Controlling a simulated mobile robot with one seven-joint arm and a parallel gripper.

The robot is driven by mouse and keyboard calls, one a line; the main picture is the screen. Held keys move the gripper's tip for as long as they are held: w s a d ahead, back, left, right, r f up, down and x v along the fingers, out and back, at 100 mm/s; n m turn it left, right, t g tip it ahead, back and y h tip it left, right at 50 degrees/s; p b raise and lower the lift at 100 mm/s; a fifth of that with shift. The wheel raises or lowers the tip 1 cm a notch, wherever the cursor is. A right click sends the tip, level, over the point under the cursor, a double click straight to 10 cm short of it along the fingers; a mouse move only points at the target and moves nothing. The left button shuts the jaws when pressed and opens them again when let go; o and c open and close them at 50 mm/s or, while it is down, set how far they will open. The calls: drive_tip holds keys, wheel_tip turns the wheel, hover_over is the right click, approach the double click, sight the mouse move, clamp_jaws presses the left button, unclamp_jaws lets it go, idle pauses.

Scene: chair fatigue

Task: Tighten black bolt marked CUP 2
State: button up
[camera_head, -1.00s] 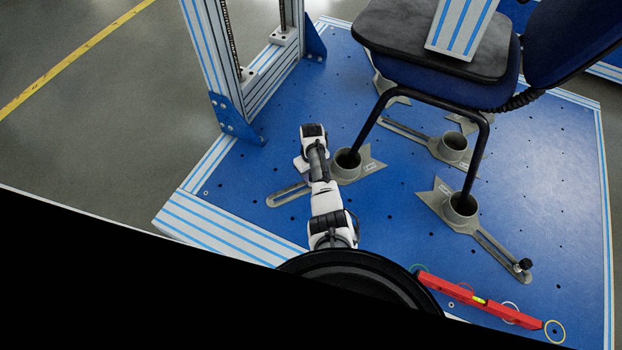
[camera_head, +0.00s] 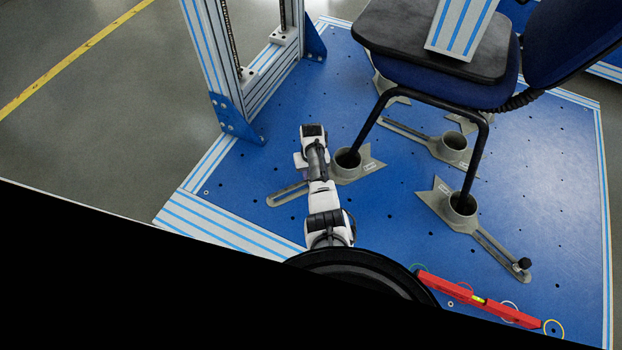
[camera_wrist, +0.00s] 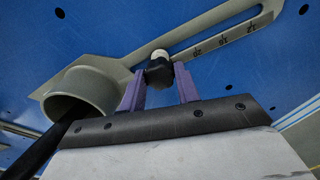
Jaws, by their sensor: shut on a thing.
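A black bolt (camera_wrist: 158,72) with a pale round end sits on the slotted grey bracket (camera_wrist: 222,32) in the wrist view, close to the cup end of the slot. My gripper (camera_wrist: 159,69) has its two purple fingers on either side of this bolt and is shut on it. The grey cup (camera_wrist: 88,92) of the same bracket is just left of the fingers, with a black chair leg in it. In the head view this cup (camera_head: 346,166) stands right of my arm, which hides the bolt and fingers. Its label is too small to read.
The chair (camera_head: 438,60) stands above the blue plate with legs in grey cups. Another black bolt (camera_head: 525,264) stands on the right front bracket. A red spirit level (camera_head: 480,299) lies near the front edge. An aluminium frame post (camera_head: 215,60) rises left of my arm.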

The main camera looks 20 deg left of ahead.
drive_tip(key=m, duration=0.3)
drive_tip(key=shift+m, duration=0.3)
drive_tip(key=o, duration=1)
drive_tip(key=n, duration=0.4)
drive_tip(key=n, duration=0.4)
